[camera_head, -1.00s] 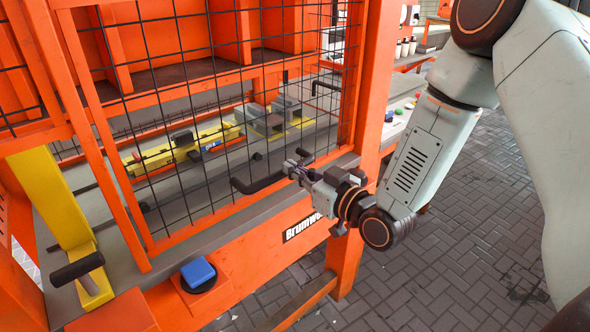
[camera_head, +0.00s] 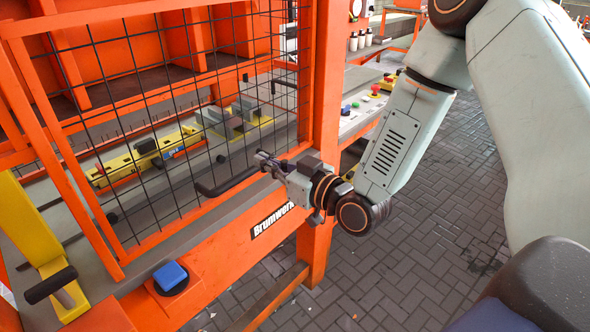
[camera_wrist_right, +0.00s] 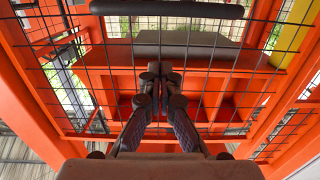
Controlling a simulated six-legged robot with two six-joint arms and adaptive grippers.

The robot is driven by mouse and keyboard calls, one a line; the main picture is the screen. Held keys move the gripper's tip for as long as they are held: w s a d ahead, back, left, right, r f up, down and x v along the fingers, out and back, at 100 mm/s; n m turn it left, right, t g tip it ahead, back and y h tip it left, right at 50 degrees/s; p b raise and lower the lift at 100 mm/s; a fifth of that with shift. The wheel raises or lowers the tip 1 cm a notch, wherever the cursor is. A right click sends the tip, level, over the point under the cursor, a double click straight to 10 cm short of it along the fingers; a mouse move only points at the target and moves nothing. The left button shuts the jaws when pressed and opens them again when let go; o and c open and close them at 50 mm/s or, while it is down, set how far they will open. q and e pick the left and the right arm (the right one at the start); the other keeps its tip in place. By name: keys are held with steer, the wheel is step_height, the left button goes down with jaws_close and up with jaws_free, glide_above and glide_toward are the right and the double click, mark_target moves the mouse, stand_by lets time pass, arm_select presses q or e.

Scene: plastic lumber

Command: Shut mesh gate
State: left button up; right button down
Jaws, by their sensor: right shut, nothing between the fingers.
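The mesh gate (camera_head: 150,130) is a black wire grid in an orange frame on the front of the orange machine. Its black bar handle (camera_head: 226,183) sticks out near the lower right part of the mesh. My right gripper (camera_head: 262,158) is shut and empty, its fingertips close to the mesh beside the handle. In the right wrist view the closed fingers (camera_wrist_right: 159,72) point at the mesh, and a dark bar (camera_wrist_right: 166,9) runs across the top. I cannot tell whether the fingertips touch the mesh. My left gripper is not in view.
A blue button (camera_head: 170,275) sits on the front beam. A yellow post with a black-gripped lever (camera_head: 52,285) stands at the lower left. Behind the mesh lie a yellow level-like bar (camera_head: 140,160) and grey clamps (camera_head: 232,118). Paved floor (camera_head: 400,270) is open at right.

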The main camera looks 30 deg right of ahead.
steer(key=p+v, duration=0.2)
steer(key=v, duration=0.5)
stand_by(0.3)
steer(key=s+a+f+m+g+h, duration=0.1)
steer(key=s+f+m+g+h, duration=0.4)
steer(key=f, duration=1.1)
steer(key=s+f+g, duration=0.5)
steer(key=s, duration=0.7)
steer(key=s+a+f+g+h, duration=0.1)
steer(key=s+f+g, duration=0.5)
steer(key=s, duration=0.6)
steer(key=shift+s+f+n, duration=0.15)
steer(key=shift+f+n, duration=0.05)
steer(key=shift+n, duration=0.1)
